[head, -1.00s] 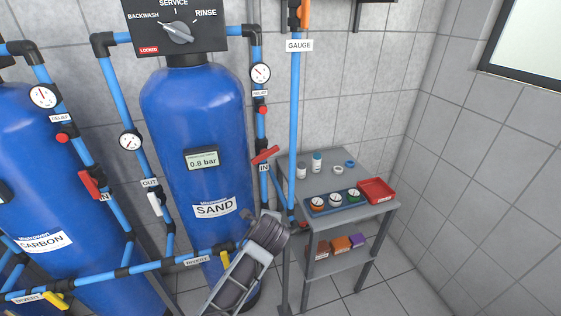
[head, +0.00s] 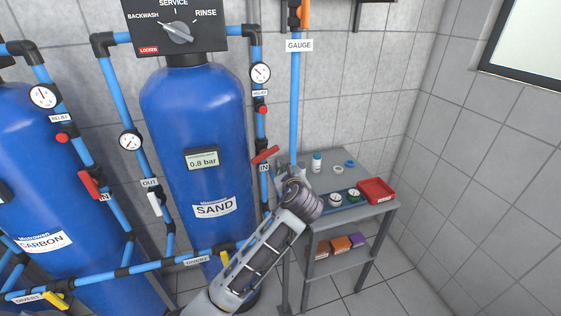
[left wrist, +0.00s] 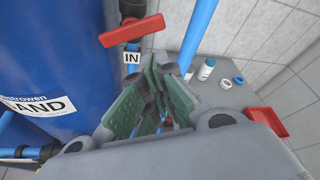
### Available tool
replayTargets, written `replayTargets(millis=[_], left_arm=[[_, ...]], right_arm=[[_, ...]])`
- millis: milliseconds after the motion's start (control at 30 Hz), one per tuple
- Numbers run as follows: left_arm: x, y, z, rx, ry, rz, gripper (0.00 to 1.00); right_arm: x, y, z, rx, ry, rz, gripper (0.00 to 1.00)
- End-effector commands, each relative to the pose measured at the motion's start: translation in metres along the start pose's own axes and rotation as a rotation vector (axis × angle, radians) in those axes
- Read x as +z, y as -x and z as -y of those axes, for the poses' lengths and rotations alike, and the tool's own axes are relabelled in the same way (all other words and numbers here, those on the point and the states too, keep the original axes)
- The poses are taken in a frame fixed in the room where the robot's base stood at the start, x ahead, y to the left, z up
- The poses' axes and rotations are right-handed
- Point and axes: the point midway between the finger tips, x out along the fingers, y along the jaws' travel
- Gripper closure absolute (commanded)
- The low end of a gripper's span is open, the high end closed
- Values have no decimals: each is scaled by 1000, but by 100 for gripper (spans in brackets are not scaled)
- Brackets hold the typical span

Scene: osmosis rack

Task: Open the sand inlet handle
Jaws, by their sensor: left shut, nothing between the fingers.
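The sand inlet handle (head: 265,154) is a red lever set crosswise on the blue pipe, just above the IN label, right of the blue SAND tank (head: 196,140). In the left wrist view the red handle (left wrist: 132,30) is at the top, beyond the fingers and to their left. My left gripper (head: 289,170) is in front of the grey side table, a little right of and below the handle, apart from it. Its green-padded fingers (left wrist: 157,82) are shut and empty. My right gripper is not in view.
A vertical blue pipe (head: 294,100) with a GAUGE label rises close to my left gripper. The grey table (head: 377,210) holds bottles, small gauges and a red tray (head: 376,190). A red relief knob (head: 263,109) sits above the handle.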

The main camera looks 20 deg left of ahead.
Motion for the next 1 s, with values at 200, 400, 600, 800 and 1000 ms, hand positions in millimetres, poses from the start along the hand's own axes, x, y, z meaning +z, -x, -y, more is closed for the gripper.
replayTargets(millis=[200,400,600,800,1000], left_arm=[[1,0,2,-2,-8,4,100],[1,0,1,-2,-7,3,100],[1,-7,1,-1,-8,4,100],[1,-24,1,0,-8,3,100],[1,-46,1,0,-7,3,100]], right_arm=[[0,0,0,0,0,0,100],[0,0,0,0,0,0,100],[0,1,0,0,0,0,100],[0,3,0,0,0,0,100],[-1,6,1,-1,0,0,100]])
